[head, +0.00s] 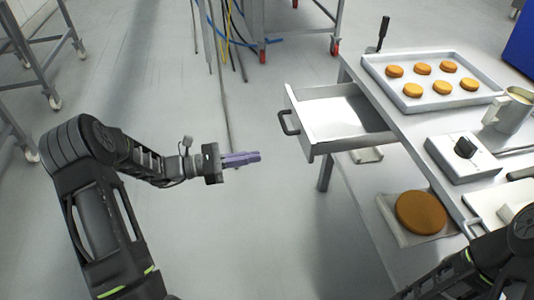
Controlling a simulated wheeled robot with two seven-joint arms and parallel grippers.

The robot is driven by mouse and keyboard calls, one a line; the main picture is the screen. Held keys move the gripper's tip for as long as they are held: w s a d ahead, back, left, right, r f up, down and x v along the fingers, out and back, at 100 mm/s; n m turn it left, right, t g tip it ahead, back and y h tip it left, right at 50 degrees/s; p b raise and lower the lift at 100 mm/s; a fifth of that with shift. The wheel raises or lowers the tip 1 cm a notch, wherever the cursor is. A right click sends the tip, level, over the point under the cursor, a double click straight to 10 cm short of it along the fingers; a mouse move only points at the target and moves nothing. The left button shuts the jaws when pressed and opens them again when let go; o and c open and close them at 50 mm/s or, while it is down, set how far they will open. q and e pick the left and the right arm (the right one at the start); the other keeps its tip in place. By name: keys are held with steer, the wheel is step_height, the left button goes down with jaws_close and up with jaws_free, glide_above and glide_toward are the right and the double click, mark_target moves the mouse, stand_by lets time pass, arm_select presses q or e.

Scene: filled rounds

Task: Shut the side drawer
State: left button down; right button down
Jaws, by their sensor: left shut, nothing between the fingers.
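The side drawer (338,114) sticks out to the left from under the top of the metal table. It is open and its bare inside shows. Its dark handle (288,123) is on its left front face. My left gripper (258,157) is shut and empty, with purple fingers pointing right. It is in the air left of the drawer, a little lower in the picture than the handle, and apart from it. My right arm shows at the bottom right corner, but its gripper is out of view.
The table (393,88) carries a tray (440,104) of round cakes, a jug (509,110) and a box with a black knob (464,157). A large brown round (420,212) lies on a lower level. Wheeled racks stand at the back. The floor around my left gripper is clear.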

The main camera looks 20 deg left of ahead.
mark_target(374, 145)
arm_select(q)
steer(key=x, duration=1.3)
steer(key=shift+w+d, duration=0.1)
steer(key=shift+d, duration=0.1)
steer(key=b+x, duration=0.6)
steer(key=x, duration=1.8)
steer(key=shift+w+d, duration=0.1)
steer(key=shift+d, duration=0.1)
steer(key=shift+r, duration=0.25)
steer(key=shift+r, duration=0.1)
